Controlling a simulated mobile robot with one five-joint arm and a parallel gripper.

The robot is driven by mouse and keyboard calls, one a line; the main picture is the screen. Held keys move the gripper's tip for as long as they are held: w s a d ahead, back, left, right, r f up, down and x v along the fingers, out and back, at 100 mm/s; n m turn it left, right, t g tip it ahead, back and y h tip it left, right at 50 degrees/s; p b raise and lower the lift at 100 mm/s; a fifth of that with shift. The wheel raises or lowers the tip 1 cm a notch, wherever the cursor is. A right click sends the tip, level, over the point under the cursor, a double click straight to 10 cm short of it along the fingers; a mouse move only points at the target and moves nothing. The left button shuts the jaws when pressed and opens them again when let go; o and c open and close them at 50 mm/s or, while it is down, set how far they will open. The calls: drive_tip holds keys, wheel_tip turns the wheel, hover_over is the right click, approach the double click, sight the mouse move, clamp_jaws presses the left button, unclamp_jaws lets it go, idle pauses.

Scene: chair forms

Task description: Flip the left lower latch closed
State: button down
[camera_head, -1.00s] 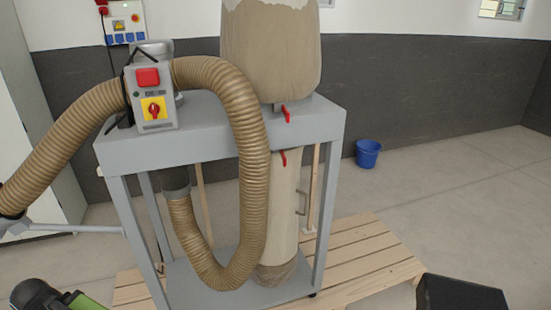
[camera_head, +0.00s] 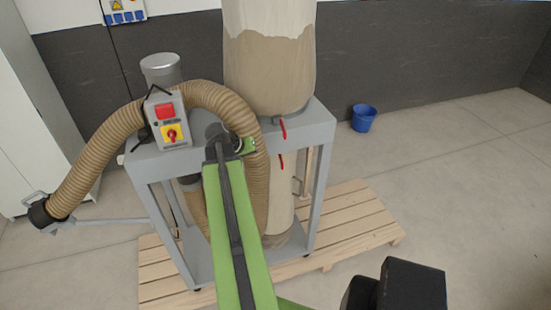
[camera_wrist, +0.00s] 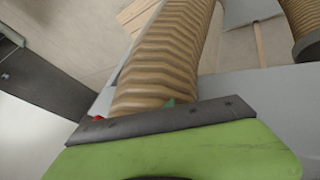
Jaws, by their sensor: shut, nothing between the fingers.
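The dust collector's lower red latch (camera_head: 281,161) hangs just under the grey frame top, beside the tan bag. An upper red latch (camera_head: 283,129) sits above it at the base of the upper bag. My gripper (camera_head: 250,146) is at the far end of my green arm, over the ribbed hose and a little left of both latches; it looks apart from them. In the wrist view my gripper (camera_wrist: 170,103) is shut and empty in front of the hose. A small red piece (camera_wrist: 97,118) shows at its left edge; I cannot tell which part it is.
The ribbed hose (camera_head: 98,150) arches over the grey frame (camera_head: 318,135), close to my arm. A control box (camera_head: 168,120) stands on the frame's left. The frame stands on a wooden pallet (camera_head: 355,215). A blue bucket (camera_head: 364,118) is behind right; the floor at right is clear.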

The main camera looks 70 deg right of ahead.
drive_tip(key=shift+f, duration=0.1)
drive_tip(key=s+d+f+b, duration=0.5)
drive_tip(key=d+f+b, duration=0.2)
drive_tip(key=f+b, duration=0.1)
drive_tip(key=shift+s+d, duration=0.25)
drive_tip(key=shift+s, duration=0.05)
drive_tip(key=shift+s, duration=0.1)
